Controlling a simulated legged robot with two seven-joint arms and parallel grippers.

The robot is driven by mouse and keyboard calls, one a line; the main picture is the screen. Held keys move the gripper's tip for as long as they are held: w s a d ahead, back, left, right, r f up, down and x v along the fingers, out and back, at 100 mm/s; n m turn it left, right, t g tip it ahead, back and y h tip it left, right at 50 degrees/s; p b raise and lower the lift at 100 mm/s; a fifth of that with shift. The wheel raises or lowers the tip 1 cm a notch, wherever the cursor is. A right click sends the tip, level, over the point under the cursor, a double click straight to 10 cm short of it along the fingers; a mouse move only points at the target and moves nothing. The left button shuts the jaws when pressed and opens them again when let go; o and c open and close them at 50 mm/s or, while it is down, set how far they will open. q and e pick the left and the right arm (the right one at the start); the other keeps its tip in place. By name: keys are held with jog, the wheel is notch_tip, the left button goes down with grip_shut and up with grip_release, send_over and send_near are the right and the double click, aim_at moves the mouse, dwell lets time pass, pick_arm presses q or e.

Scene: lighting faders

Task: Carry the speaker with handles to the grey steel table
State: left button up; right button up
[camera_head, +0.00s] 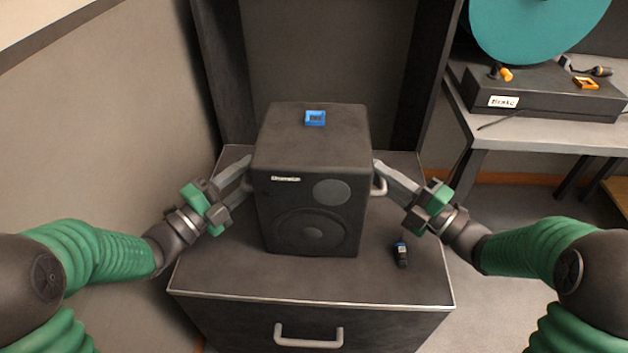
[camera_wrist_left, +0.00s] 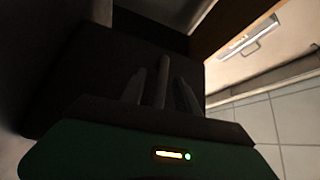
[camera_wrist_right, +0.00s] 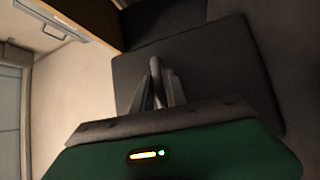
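The speaker (camera_head: 312,180) is a black box with a round driver and a pale name label. It stands upright on the dark cabinet top (camera_head: 210,262), with a grey handle on each side. My left gripper (camera_head: 243,172) is at the left handle. In the left wrist view its fingers stand either side of the handle bar (camera_wrist_left: 162,82) with gaps, so it is open around it. My right gripper (camera_head: 384,172) is at the right handle (camera_head: 381,188); in the right wrist view its fingers closely flank the bar (camera_wrist_right: 156,70), and contact is unclear. The grey steel table (camera_head: 520,138) stands at the right.
A blue square piece (camera_head: 315,118) lies on the speaker. A small dark object with a blue top (camera_head: 401,254) is on the cabinet, right of the speaker. A labelled black device (camera_head: 535,98), a teal disc (camera_head: 535,25) and orange parts occupy the steel table. A wall is close on the left.

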pick_arm(q)
jog(key=shift+w+d, duration=0.15)
pick_arm(e)
jog(key=shift+w+a+r, duration=0.1)
jog(key=shift+w+a, duration=0.2)
jog(key=shift+a, duration=0.05)
pick_arm(q)
jog(key=shift+c, duration=0.5)
pick_arm(e)
jog(key=shift+c, duration=0.5)
pick_arm(q)
jog(key=shift+c, duration=1.3)
pick_arm(e)
jog(key=shift+c, duration=1.3)
pick_arm(q)
jog(key=c, duration=0.5)
pick_arm(e)
grip_shut()
pick_arm(q)
grip_shut()
pick_arm(e)
jog(key=shift+s, duration=0.1)
